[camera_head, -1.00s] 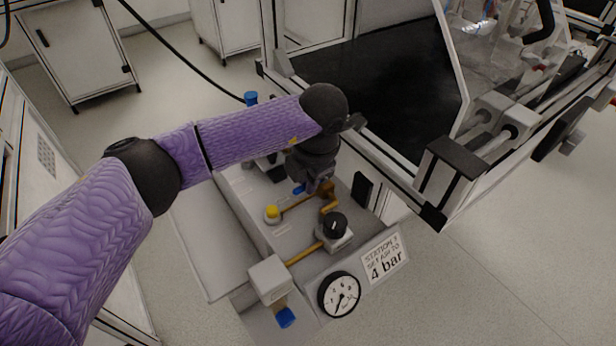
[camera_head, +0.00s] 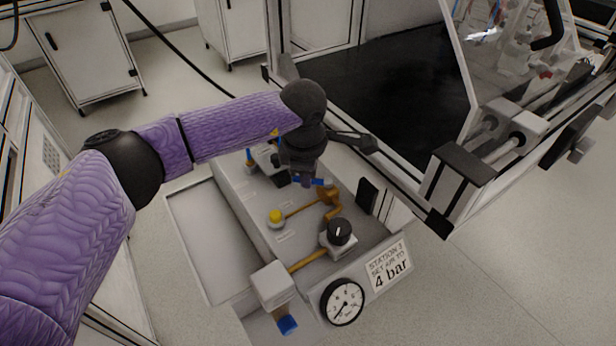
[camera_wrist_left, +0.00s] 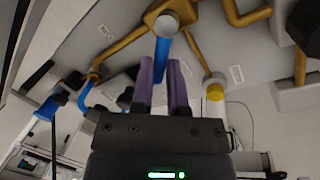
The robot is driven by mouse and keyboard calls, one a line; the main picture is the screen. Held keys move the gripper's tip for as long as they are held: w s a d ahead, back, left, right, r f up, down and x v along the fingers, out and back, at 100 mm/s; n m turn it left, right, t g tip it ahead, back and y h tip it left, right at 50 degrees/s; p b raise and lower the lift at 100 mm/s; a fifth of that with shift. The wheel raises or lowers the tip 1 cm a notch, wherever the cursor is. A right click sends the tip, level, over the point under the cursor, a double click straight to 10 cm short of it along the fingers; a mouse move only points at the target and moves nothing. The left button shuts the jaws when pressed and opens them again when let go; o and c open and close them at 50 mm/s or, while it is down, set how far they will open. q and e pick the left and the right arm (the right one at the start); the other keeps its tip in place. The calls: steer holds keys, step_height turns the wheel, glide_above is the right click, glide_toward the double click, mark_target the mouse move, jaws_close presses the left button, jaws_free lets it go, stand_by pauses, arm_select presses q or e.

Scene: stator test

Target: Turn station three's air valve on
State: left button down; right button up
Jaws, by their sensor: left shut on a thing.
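Station three's air valve is a brass body (camera_head: 331,195) with a blue lever handle (camera_head: 327,182) on the grey bench panel. In the left wrist view the brass body (camera_wrist_left: 170,20) is at the top and the blue lever (camera_wrist_left: 163,52) runs down from it between two purple fingers. My left gripper (camera_head: 308,182) points down at the lever; its fingers (camera_wrist_left: 161,85) are shut on it. The lever's far end is hidden between the fingers. A white sign (camera_head: 388,267) reads station 3, 4 bar. My right gripper is not in view.
A black regulator knob (camera_head: 339,231), a yellow button (camera_head: 276,216) and a round gauge (camera_head: 343,302) with its needle low are on the panel. A framed machine with a dark bed (camera_head: 400,100) stands close on the right. Open floor lies at lower right.

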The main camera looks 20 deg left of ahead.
mark_target(314, 186)
arm_select(q)
steer(key=m, duration=0.1)
steer(key=w+m, duration=0.1)
steer(key=shift+a+f+m+h+b, duration=0.1)
steer(key=shift+m+h+b, duration=0.2)
steer(key=shift+m+b, duration=0.1)
steer(key=m, duration=0.1)
steer(key=m+b, duration=0.1)
steer(key=shift+w+m+h, duration=0.3)
steer(key=shift+w, duration=0.1)
steer(key=m, duration=0.1)
steer(key=m+b, duration=0.1)
steer(key=shift+w+d+m, duration=0.2)
steer(key=shift+w+m, duration=0.1)
steer(key=shift+w, duration=0.1)
steer(key=shift+w+d+m+h+b, duration=0.1)
steer(key=shift+w+m+h+b, duration=0.15)
steer(key=shift+m+b, duration=0.35)
steer(key=c, duration=0.6)
jaws_free()
steer(key=p+v, duration=0.4)
steer(key=v, duration=0.6)
steer(key=shift+w+p, duration=0.15)
steer(key=shift+p, duration=0.2)
